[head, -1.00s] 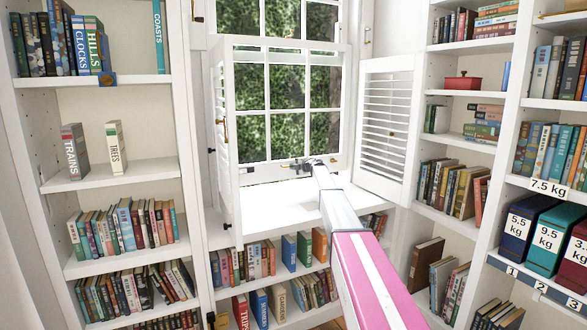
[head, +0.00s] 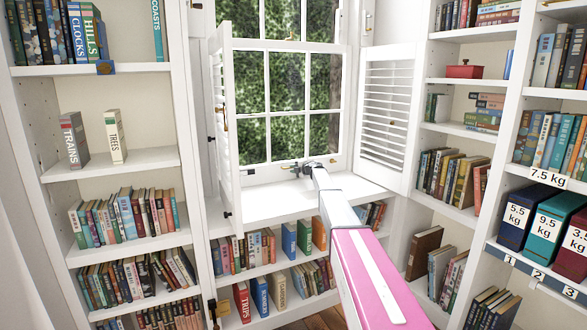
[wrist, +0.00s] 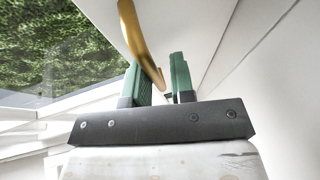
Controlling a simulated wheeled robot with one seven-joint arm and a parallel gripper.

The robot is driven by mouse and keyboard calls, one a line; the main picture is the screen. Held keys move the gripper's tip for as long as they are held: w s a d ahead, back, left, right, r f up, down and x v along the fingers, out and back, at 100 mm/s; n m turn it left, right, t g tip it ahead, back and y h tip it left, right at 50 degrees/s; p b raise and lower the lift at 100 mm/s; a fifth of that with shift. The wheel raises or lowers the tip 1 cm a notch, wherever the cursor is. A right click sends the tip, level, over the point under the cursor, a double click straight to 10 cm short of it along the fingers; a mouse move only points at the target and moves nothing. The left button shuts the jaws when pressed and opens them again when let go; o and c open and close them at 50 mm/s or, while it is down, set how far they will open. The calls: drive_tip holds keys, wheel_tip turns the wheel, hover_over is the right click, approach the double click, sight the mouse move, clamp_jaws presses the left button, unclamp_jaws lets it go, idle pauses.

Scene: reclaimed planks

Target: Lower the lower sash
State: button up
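The white lower sash (head: 287,112) of the window shows in the head view, with foliage behind its panes. Its bottom rail is low, close above the white sill. A curved brass handle (wrist: 142,45) on white woodwork shows in the wrist view. The right finger's contact with the bar is hard to make out.
A louvred shutter (head: 386,110) stands open at the right, another (head: 224,130) at the left. Bookshelves flank the window on both sides. The window sill (head: 275,200) is bare, with low book shelves under it. Labelled weight boxes (head: 553,237) stand at the far right.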

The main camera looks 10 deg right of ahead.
drive_tip(key=shift+o, duration=0.8)
drive_tip(key=shift+f, duration=0.1)
drive_tip(key=shift+s+d, duration=0.1)
drive_tip(key=shift+s, duration=0.05)
drive_tip(key=v, duration=1)
drive_tip(key=shift+s+d, duration=0.2)
drive_tip(key=shift+d, duration=0.1)
